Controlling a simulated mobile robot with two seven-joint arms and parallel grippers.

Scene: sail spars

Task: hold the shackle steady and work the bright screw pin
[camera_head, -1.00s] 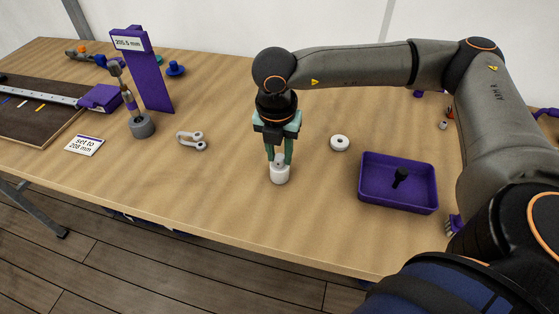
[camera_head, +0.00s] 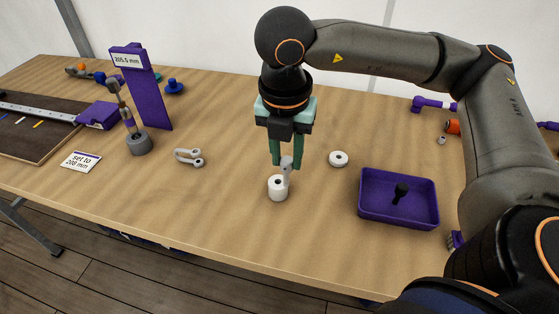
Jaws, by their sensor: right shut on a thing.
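A grey U-shaped shackle (camera_head: 188,157) lies on the table left of my right arm, apart from the gripper. My right gripper (camera_head: 287,165) points down at the middle of the table, shut on a small light grey piece (camera_head: 287,170). That piece is just above or against the top of a white cylinder (camera_head: 277,189); I cannot tell if they touch. It is too small to tell whether it is the screw pin. My left gripper is not in view.
A white ring (camera_head: 339,159) lies to the right. A purple tray (camera_head: 373,212) holds a dark part (camera_head: 401,192). At left are a purple stand (camera_head: 150,100) with a label, a grey round base (camera_head: 139,144), a card (camera_head: 80,161) and a ruler board (camera_head: 20,145). The front middle is clear.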

